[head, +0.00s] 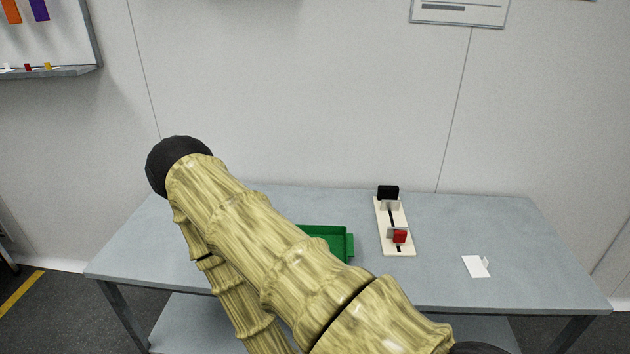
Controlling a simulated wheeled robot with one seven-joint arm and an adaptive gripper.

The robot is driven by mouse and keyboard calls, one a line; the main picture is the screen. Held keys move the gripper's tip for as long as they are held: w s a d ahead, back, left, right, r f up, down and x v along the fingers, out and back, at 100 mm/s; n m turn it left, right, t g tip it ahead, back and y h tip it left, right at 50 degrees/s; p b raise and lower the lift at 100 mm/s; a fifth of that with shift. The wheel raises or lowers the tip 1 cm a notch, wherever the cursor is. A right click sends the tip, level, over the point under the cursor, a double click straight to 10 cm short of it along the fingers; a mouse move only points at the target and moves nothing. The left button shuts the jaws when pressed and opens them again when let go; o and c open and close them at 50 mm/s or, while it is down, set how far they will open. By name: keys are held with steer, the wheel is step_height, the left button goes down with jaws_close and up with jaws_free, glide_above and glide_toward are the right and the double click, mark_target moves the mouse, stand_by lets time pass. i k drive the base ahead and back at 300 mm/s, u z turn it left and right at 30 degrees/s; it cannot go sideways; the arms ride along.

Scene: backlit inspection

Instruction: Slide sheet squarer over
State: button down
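A narrow cream-coloured base (392,217) with a dark slot along its length lies on the table, right of the middle; it may be the sheet squarer. A black block (388,192) with a pale piece before it stands at its far end. A red block (399,236) with a pale plate beside it sits over the slot near the close end. A small white sheet or card (476,266), with one edge apparently raised, lies on the table to the right of the base, apart from it. My gripper is not visible; my arm crosses the left and middle of the picture.
A green tray (349,246) is partly hidden behind my arm, left of the cream base. The grey table (520,240) is clear around the white card and at its right end. A wall board (50,72) with a ledge hangs at upper left.

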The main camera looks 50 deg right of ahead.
mark_target(388, 211)
steer(key=u, duration=1.25)
steer(key=k, duration=2.05)
steer(key=z, duration=1.85)
